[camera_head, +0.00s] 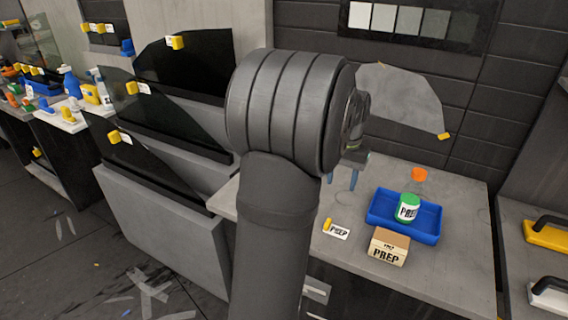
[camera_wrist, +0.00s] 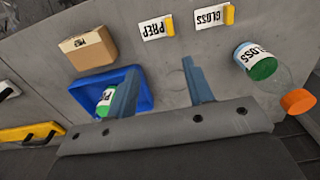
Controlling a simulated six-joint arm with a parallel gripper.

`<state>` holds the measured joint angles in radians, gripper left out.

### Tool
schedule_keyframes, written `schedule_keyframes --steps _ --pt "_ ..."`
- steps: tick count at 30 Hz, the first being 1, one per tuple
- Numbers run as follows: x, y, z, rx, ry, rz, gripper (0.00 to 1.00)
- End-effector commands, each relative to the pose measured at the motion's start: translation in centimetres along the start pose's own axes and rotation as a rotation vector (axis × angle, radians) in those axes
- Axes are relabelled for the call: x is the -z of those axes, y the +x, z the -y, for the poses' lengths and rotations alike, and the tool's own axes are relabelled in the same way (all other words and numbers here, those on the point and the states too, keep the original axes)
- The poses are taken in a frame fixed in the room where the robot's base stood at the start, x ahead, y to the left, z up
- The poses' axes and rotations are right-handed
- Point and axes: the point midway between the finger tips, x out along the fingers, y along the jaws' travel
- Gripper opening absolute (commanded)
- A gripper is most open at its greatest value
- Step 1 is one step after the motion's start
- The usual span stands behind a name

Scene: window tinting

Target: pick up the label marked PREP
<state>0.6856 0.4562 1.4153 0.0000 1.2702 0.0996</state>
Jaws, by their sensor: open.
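The PREP label (camera_head: 339,231) is a small white card with black lettering and a yellow tab at its left end. It lies flat on the grey bench top, left of the blue tray. In the wrist view the PREP label (camera_wrist: 155,29) shows upside down, beyond the fingertips, with its yellow tab on the right. My gripper (camera_head: 342,181) is above the bench behind the label, mostly hidden by my arm. In the wrist view my gripper (camera_wrist: 160,69) has its two blue fingers apart with nothing between them.
A GLOSS label (camera_wrist: 209,18) lies beside the PREP label. A PREP box (camera_head: 388,248) and a blue tray (camera_head: 424,234) holding a PREP jar (camera_head: 409,208) stand to the right.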

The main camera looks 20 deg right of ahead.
Motion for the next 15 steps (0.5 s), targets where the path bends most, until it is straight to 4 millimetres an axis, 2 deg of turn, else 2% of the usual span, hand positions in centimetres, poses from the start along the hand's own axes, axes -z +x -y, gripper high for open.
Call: schedule_keyframes --steps 8,12,15 --pt "0.0 0.0 0.0 0.000 0.000 0.000 0.39" --pt "0.2 -0.6 1.4 0.000 0.003 -0.001 0.39" --pt "0.1 0.0 1.3 0.000 0.006 0.002 0.39"
